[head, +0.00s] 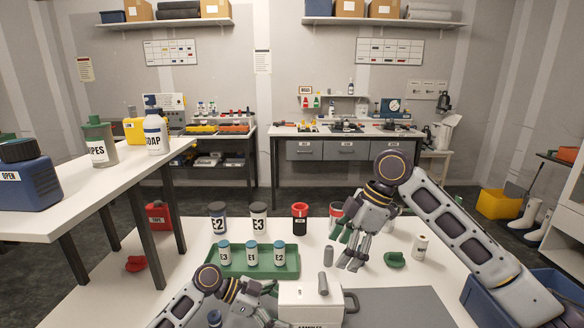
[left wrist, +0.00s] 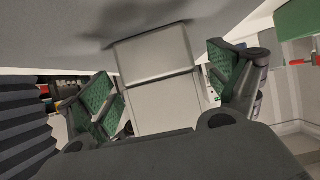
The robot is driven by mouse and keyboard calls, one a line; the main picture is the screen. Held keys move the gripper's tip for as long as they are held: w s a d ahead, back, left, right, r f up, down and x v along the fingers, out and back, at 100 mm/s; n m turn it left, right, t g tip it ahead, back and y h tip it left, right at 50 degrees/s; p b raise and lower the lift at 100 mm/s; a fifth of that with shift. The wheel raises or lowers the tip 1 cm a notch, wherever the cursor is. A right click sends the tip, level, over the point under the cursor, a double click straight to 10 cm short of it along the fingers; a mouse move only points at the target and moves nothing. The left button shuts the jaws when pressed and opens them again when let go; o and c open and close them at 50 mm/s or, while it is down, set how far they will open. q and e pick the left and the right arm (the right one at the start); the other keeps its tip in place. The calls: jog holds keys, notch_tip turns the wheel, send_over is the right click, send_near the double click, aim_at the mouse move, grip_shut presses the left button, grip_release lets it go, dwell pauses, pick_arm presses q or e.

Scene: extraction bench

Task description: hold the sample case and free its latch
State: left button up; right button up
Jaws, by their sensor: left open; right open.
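The white sample case (head: 298,292) stands at the front edge of the bench in the head view, its front label partly cut off. A grey upright piece (head: 323,284) sits on its top and a dark grey handle (head: 352,302) is at its right side; I cannot tell which part is the latch. My left gripper (left wrist: 163,80) is open, its green-padded fingers on either side of a pale box-like shape (left wrist: 165,100), apparently the case; contact is unclear. My right gripper (head: 348,258) is open and empty, above the bench behind and right of the case.
A green tray (head: 222,272) with several vials lies left of the case. Jars (head: 258,217) stand behind it. A small grey cylinder (head: 328,256), a green lid (head: 394,260) and a white roll (head: 420,246) are near my right gripper. A grey mat (head: 400,308) is bare at front right.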

pick_arm(q)
jog(key=v, duration=0.9)
jog(key=shift+a+r, duration=0.1)
jog(key=shift+a, duration=0.25)
jog(key=shift+r, duration=0.15)
pick_arm(e)
jog(key=shift+r, duration=0.15)
pick_arm(q)
notch_tip(320, 180, up, 9)
jog(key=p, duration=0.9)
pick_arm(e)
notch_tip(320, 180, up, 9)
pick_arm(q)
jog(key=shift+r+p, duration=0.35)
jog(key=shift+p, duration=0.25)
pick_arm(e)
jog(key=shift+r, duration=0.35)
